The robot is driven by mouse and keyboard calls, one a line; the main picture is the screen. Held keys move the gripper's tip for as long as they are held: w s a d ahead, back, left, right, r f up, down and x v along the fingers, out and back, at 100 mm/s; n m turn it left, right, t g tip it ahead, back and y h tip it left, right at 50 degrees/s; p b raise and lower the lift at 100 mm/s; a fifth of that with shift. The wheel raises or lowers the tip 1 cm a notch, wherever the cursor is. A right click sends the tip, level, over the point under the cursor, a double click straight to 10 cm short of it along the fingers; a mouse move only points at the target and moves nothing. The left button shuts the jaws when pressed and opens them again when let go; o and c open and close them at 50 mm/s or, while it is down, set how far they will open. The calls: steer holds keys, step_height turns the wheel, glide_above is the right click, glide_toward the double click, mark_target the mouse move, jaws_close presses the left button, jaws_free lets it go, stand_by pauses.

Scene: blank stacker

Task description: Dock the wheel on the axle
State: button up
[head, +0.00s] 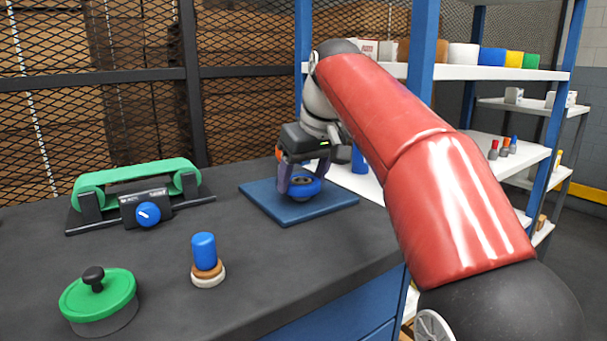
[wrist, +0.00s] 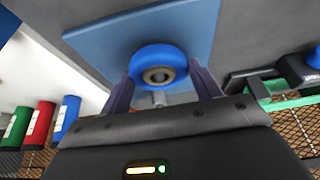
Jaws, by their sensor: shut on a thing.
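The blue wheel (head: 309,188) with a dark and tan hub is between the fingers of my gripper (head: 303,176), which is shut on it. It is low over the blue square plate (head: 262,198); I cannot tell whether it touches the plate. In the wrist view the wheel (wrist: 142,57) shows its round hub between the two dark fingers, in front of the plate (wrist: 95,42). A small grey post (wrist: 159,98) shows just below the wheel there. It may be the axle, but I cannot tell whether it goes through the hub.
A green belt device (head: 130,178) with a blue knob stands at the left. A green-lidded pot (head: 110,297) and a blue-topped stack (head: 204,250) stand at the front. A blue-posted shelf (head: 423,45) with items is close on the right. The bench middle is clear.

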steer(key=shift+f, duration=0.3)
steer(key=o, duration=0.7)
steer(key=shift+p+v, duration=0.95)
steer(key=shift+v, duration=4.55)
steer(key=shift+d, duration=0.1)
